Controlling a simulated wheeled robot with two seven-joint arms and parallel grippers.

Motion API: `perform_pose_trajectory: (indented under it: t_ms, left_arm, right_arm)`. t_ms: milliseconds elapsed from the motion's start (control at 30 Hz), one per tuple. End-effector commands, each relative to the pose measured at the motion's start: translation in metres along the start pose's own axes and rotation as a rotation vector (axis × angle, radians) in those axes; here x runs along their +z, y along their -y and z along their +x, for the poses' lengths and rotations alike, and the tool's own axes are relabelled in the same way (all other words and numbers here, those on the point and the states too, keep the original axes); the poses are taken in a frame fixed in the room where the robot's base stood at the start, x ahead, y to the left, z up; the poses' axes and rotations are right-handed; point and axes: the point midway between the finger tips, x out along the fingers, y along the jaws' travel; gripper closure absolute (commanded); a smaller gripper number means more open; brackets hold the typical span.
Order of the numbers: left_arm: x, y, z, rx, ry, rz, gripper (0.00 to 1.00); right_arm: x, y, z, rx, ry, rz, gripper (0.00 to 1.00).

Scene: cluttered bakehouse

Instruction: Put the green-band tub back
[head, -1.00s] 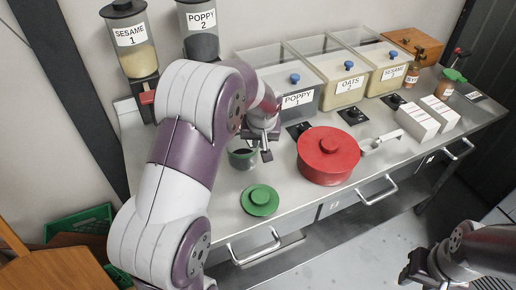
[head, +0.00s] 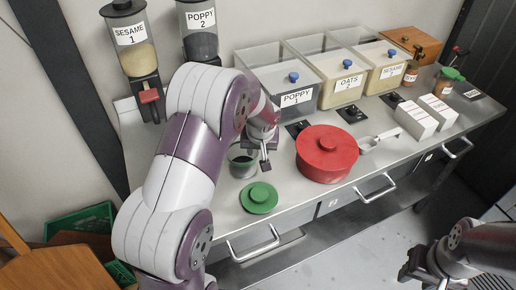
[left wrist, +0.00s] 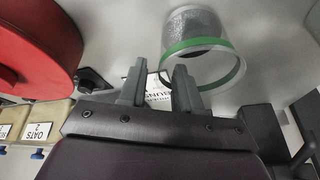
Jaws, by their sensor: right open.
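The green-band tub (head: 243,162) stands on the steel counter, a small clear tub with dark contents and a green band. In the left wrist view the tub (left wrist: 205,35) shows its grey speckled side, with the green band near the fingertips. My left gripper (head: 264,152) is low over the counter, just right of the tub. In its wrist view the fingers (left wrist: 158,85) are apart with nothing gripped; one finger overlaps the band's edge, and I cannot tell whether they touch. My right gripper (head: 410,268) is open and empty, away from the counter at the lower right.
A green lid (head: 259,198) lies in front of the tub. A red round container (head: 327,153) and a metal scoop (head: 378,141) are to the right. Labelled bins (head: 297,98), white boxes (head: 438,111) and jars (head: 446,84) stand behind and right. Dispensers (head: 130,42) hang at the left.

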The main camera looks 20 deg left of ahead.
Motion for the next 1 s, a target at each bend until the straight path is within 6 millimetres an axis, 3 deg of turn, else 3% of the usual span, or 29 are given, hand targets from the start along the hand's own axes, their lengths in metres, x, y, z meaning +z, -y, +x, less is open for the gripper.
perform_pose_trajectory:
  t_ms: [400, 567, 667, 833, 900, 1000]
  left_arm:
    - [-0.001, -0.001, -0.098, 0.002, -0.007, 0.0, 0.67]
    - [0.006, -0.001, -0.115, 0.006, 0.007, 0.013, 0.67]
    - [0.048, -0.002, -0.112, 0.041, 0.07, 0.107, 0.67]
    - [0.15, 0.004, -0.108, 0.128, 0.186, 0.312, 0.67]
    - [0.178, 0.009, -0.108, 0.15, 0.214, 0.365, 0.67]
    - [0.198, 0.013, -0.108, 0.163, 0.231, 0.402, 0.67]
  right_arm:
    - [0.001, 0.0, 0.004, 0.0, 0.0, 0.0, 0.57]
    - [0.001, 0.0, 0.005, 0.0, 0.0, 0.0, 0.57]
    - [0.001, 0.0, 0.005, 0.0, 0.0, 0.0, 0.57]
    - [0.001, 0.0, 0.004, 0.0, 0.0, 0.0, 0.57]
    - [0.001, 0.0, 0.004, 0.0, 0.0, 0.0, 0.57]
    - [0.001, 0.0, 0.004, 0.0, 0.0, 0.0, 0.57]
